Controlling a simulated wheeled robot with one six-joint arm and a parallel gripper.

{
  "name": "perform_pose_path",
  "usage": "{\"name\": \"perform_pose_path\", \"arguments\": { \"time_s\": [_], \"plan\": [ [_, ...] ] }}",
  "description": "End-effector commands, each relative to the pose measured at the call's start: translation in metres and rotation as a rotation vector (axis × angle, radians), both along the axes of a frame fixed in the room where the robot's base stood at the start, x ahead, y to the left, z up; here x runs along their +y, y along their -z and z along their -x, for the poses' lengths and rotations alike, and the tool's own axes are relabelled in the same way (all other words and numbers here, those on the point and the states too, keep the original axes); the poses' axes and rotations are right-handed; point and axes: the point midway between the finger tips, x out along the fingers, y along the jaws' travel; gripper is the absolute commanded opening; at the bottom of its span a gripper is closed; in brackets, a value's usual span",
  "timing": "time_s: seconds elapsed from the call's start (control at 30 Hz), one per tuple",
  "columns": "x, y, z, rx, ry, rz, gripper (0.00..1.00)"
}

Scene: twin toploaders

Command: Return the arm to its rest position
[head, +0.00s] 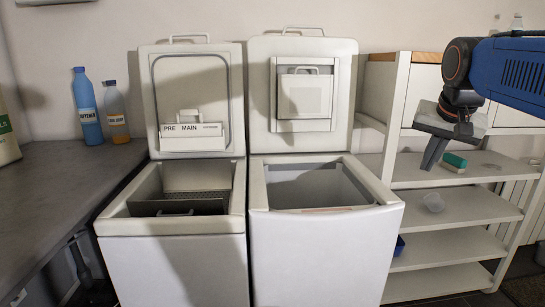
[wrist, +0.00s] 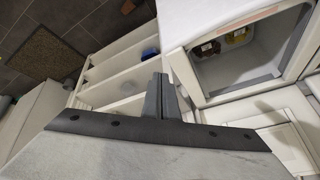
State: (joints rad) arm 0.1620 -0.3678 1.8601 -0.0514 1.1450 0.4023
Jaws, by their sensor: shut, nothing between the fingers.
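My gripper (head: 434,153) hangs at the right in the head view, in front of the shelf unit, with its fingers pointing down. My blue arm comes in from the right edge. In the wrist view the dark fingers of my gripper (wrist: 161,97) are together, with nothing between them. The gripper is apart from both toploaders. The left toploader (head: 175,270) and the right toploader (head: 320,255) stand side by side with their lids up. The right toploader also shows in the wrist view (wrist: 185,75), with dark and yellow items in its tub.
A white shelf unit (head: 455,207) stands right of the machines, holding a green-and-white brush (head: 455,161) and a clear cup (head: 434,202). A grey counter (head: 60,190) at the left carries a blue bottle (head: 87,108) and an orange-and-blue bottle (head: 116,115). A mat (wrist: 45,60) lies on the tiled floor.

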Motion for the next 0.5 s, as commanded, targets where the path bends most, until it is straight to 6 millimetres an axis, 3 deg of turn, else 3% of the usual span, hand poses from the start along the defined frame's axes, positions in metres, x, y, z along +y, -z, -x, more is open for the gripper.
{"name": "perform_pose_path", "arguments": {
  "time_s": [0.03,0.2,0.5],
  "plan": [
    [0.010,0.017,0.018,0.009,-0.039,0.008,0.00],
    [0.037,0.077,0.074,0.042,-0.180,0.042,0.00],
    [0.072,0.192,0.169,0.089,-0.413,0.095,0.00]
  ]
}}
